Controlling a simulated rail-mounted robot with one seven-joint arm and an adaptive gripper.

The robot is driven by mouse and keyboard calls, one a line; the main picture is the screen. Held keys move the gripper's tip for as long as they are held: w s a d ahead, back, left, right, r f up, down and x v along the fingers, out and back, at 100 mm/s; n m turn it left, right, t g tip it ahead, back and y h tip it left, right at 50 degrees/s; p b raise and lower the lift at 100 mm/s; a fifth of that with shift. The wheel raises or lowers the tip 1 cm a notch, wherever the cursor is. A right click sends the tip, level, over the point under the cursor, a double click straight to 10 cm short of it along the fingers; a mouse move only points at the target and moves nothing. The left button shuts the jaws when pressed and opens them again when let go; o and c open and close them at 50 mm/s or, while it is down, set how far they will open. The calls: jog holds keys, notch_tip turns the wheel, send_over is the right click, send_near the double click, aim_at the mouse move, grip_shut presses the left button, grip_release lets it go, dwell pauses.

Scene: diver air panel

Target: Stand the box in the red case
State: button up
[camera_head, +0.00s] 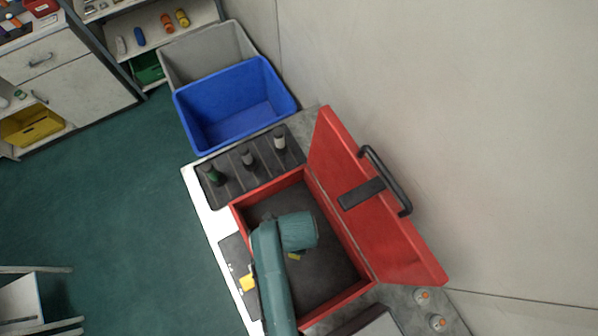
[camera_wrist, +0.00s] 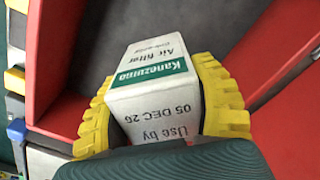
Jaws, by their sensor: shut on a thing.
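The red case (camera_head: 268,187) stands open on the counter, its red lid (camera_head: 400,245) tilted up toward the wall. My gripper (camera_wrist: 162,100) has yellow ribbed fingers and is shut on a white box (camera_wrist: 150,103) with a green band and the words "Kanezuma Air filter". The box is between the fingers, its labelled faces toward the wrist camera. Red walls of the case surround it in the wrist view. In the head view my arm covers the box; only a bit of yellow finger (camera_head: 293,257) shows over the dark case floor. I cannot tell whether the box touches the floor.
A dark tray (camera_head: 228,162) with several bottles lies behind the case. A blue bin (camera_head: 235,105) and a grey bin (camera_head: 205,57) stand beyond. A yellow item (camera_head: 247,283) lies at the case's left. Small white-and-orange items (camera_head: 422,296) are at the lower right.

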notch_tip(320, 180, down, 10)
jog(key=shift+r, duration=0.25)
jog(key=shift+s+f, duration=0.1)
jog(key=o, duration=1.2)
